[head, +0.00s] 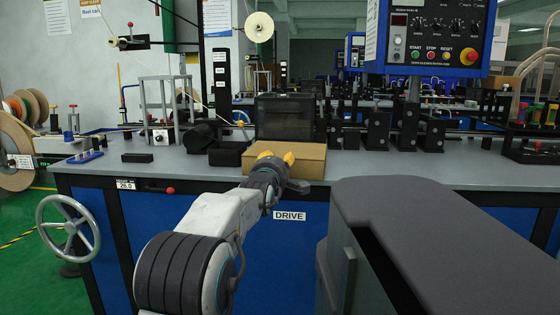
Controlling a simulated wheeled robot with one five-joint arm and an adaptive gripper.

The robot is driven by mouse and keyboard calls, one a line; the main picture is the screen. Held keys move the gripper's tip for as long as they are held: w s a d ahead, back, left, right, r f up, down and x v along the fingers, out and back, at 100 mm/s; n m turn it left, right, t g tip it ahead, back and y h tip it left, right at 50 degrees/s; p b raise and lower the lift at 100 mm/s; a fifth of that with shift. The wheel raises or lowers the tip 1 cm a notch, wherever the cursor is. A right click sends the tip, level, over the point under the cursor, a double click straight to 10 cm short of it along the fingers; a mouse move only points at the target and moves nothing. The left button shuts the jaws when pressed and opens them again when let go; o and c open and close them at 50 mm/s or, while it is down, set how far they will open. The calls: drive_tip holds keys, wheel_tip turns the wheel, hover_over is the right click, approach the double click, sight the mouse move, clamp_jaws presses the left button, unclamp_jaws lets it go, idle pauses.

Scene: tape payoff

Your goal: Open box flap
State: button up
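A brown cardboard box (305,164) sits near the front edge of the grey bench top, above the DRIVE label. Its top looks flat and closed; I cannot make out a separate flap edge. My gripper (275,158) is at the left part of the box's front, with its yellow fingertips over the box's top. The dark wrist covers the box's front left. I cannot tell whether the fingers touch the box or how far apart they are.
A control panel (432,38) hangs above. The bench top right of the box is clear.

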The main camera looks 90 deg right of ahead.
drive_tip(key=shift+x, duration=0.95)
drive_tip(key=shift+o, duration=0.3)
drive_tip(key=shift+d, duration=0.1)
clamp_jaws()
